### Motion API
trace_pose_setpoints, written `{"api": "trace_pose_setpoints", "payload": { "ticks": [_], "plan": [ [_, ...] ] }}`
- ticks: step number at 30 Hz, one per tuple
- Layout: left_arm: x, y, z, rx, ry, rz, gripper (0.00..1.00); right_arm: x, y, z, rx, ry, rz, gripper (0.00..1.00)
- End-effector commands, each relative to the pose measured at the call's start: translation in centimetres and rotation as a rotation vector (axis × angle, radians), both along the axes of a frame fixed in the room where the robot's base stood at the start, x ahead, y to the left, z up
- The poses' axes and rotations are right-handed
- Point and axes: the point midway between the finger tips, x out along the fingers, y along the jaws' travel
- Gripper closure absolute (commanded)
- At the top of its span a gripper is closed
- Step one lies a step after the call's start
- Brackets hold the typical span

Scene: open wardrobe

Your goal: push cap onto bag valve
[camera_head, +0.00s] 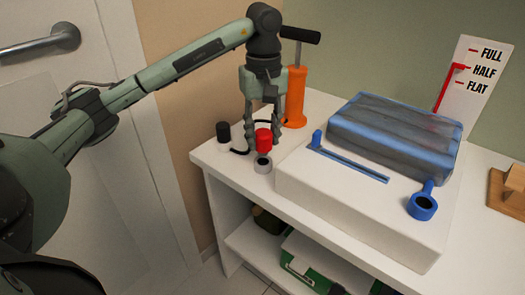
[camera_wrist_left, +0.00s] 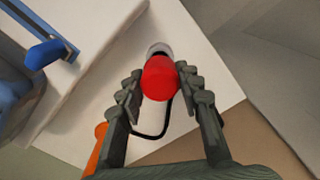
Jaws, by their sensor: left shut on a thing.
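My left gripper (camera_head: 262,122) reaches down over the left end of the white counter. It is shut on a red cap (camera_head: 263,140), which sits between the fingertips in the left wrist view (camera_wrist_left: 160,77). A grey-white ring with a dark opening (camera_head: 263,164) is on the counter just in front of the cap; in the left wrist view the cap partly hides it. Whether cap and ring touch is unclear. The grey bag with blue edges (camera_head: 390,135) lies on a white raised block. A blue valve with a dark opening (camera_head: 422,207) sits at its front right corner. My right gripper is not in view.
An orange pump (camera_head: 296,97) with a black handle stands close behind the gripper. A black-topped white piece (camera_head: 223,133) and black hose are to its left. The block (camera_head: 340,205) carries a blue bar (camera_head: 347,165). A FULL/HALF/FLAT gauge (camera_head: 475,75) stands behind.

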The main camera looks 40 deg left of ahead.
Motion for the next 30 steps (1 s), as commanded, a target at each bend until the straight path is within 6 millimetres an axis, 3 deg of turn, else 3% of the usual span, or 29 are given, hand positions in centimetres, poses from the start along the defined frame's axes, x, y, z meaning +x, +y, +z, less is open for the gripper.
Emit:
{"api": "trace_pose_setpoints", "payload": {
  "ticks": [15, 30],
  "plan": [
    [0.0, 0.0, 2.7, -0.001, -0.001, 0.0, 1.0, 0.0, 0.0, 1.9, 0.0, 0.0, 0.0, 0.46],
    [0.0, 0.0, 2.7, 0.0, 0.0, 0.0, 1.0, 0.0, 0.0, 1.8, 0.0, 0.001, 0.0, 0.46]
  ]
}}
